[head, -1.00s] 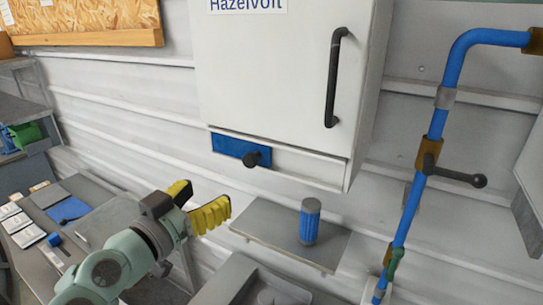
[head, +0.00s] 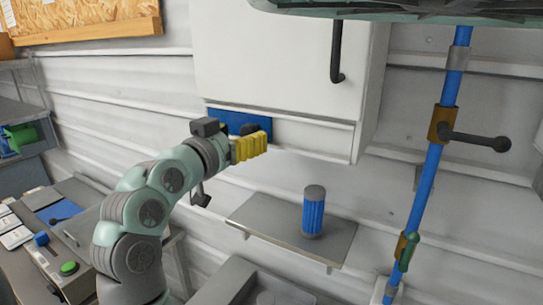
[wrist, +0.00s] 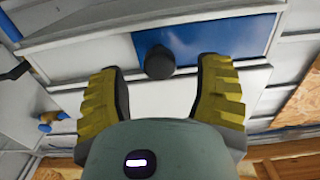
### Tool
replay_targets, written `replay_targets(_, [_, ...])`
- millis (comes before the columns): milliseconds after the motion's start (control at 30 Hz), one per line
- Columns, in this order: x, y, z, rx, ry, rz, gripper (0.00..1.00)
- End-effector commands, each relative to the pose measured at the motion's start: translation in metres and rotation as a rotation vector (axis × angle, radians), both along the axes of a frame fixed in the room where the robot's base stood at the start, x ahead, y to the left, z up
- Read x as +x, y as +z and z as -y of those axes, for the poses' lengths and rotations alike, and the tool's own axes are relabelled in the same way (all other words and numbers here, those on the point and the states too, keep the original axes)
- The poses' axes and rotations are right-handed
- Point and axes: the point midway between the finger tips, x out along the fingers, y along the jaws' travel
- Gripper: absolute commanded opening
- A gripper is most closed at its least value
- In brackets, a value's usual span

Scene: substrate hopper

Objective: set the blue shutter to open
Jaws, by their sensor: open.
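The blue shutter (head: 226,117) is a flat blue plate in a slot along the bottom of the white hopper cabinet (head: 285,70). In the wrist view the shutter (wrist: 215,35) has a dark round knob (wrist: 160,63) near one end. The knob lies in line with the gap between my fingertips, just beyond them. My gripper (head: 252,147) has yellow ridged fingers and stands open in front of the shutter; in the wrist view my gripper (wrist: 168,75) has both fingers apart with nothing between them. In the head view the gripper hides much of the knob area.
A blue ribbed canister (head: 313,212) stands on a small grey shelf (head: 265,222) below the cabinet. A blue pipe (head: 425,180) with a dark lever (head: 480,140) runs at the right. A bench with a green button (head: 69,268) is at the lower left.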

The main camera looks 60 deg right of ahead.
Motion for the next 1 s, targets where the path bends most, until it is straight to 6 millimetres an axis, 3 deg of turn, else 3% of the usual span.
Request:
replay_targets(300, [0.000, 0.002, 0.026, 0.002, -0.006, 0.000, 0.66])
replay_targets(667, [0.001, 0.000, 0.029, 0.002, -0.004, 0.000, 0.66])
replay_targets(700, [0.001, 0.000, 0.029, 0.002, -0.004, 0.000, 0.70])
replay_targets(1000, [0.001, 0.000, 0.029, 0.001, -0.003, 0.000, 0.39])
